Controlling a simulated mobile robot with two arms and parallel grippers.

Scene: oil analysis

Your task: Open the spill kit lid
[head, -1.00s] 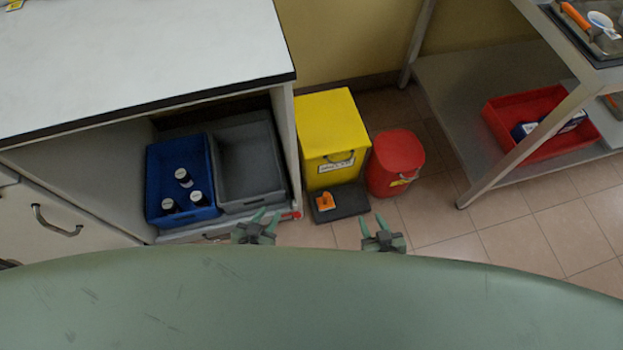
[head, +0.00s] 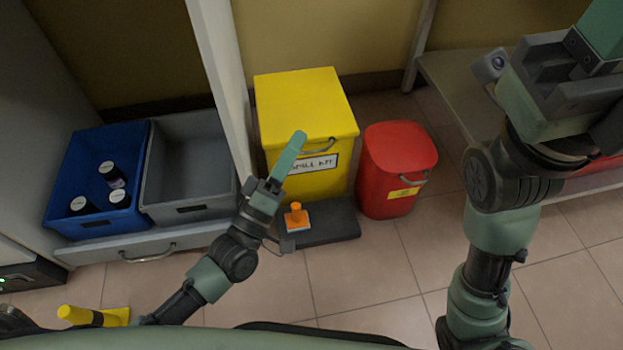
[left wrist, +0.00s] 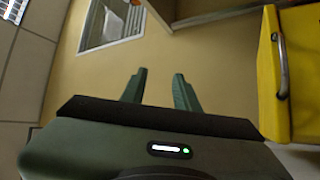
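The spill kit is a yellow box (head: 345,178) with a flat yellow lid (head: 303,103), which lies shut on top. A dark handle (head: 320,147) is at the lid's front edge, above a white label. My left gripper (head: 291,152) points up in front of the box, overlapping its front left in the head view. In the left wrist view its two fingers (left wrist: 158,88) are apart with nothing between them, and the yellow box (left wrist: 297,80) with its handle (left wrist: 281,66) is to their right. My right gripper (head: 604,28) is partly cut off at the top right; its fingers are unclear.
A red bin (head: 392,180) stands right of the box. A dark pad (head: 338,230) with an orange-topped item (head: 297,217) lies in front. Blue (head: 92,219) and grey (head: 187,208) crates sit left, past a cabinet panel (head: 222,75).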

